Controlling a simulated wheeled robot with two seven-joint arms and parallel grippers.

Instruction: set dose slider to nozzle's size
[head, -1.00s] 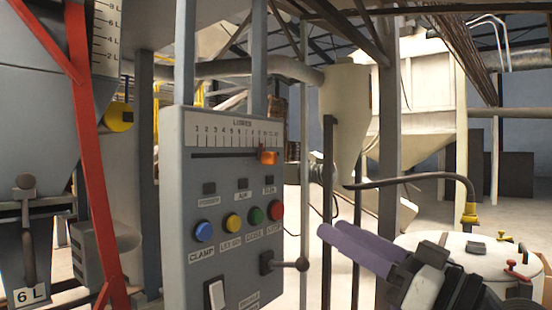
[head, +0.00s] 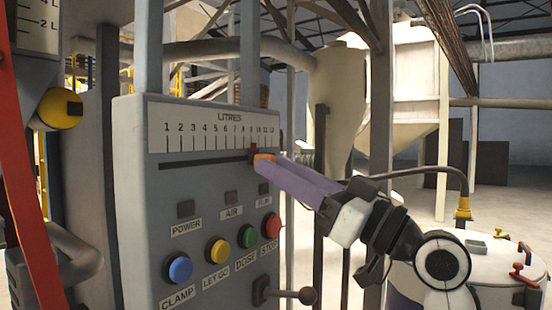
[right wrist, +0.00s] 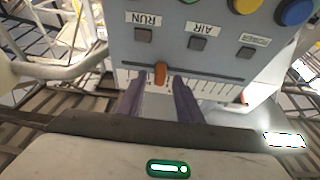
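The dose slider is an orange knob (head: 263,157) on a dark horizontal slot in the grey control panel (head: 140,230). Its pointer stands near 9 to 10 on the LITRES scale (head: 210,130), which runs from 1 to 12. My right gripper (head: 268,163) has purple fingers and reaches the knob from the right. In the right wrist view the orange knob (right wrist: 160,72) sits between the tips of the open fingers (right wrist: 159,82), with a gap visible on each side. The nozzle and its size label are outside the current views. My left gripper is not in view.
Below the slot are blue (head: 180,269), yellow (head: 218,250), green (head: 247,236) and red (head: 270,226) buttons. A lever (head: 290,296) sticks out at the panel's lower right. A red post (head: 28,170) stands at left and a white drum (head: 500,260) at right.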

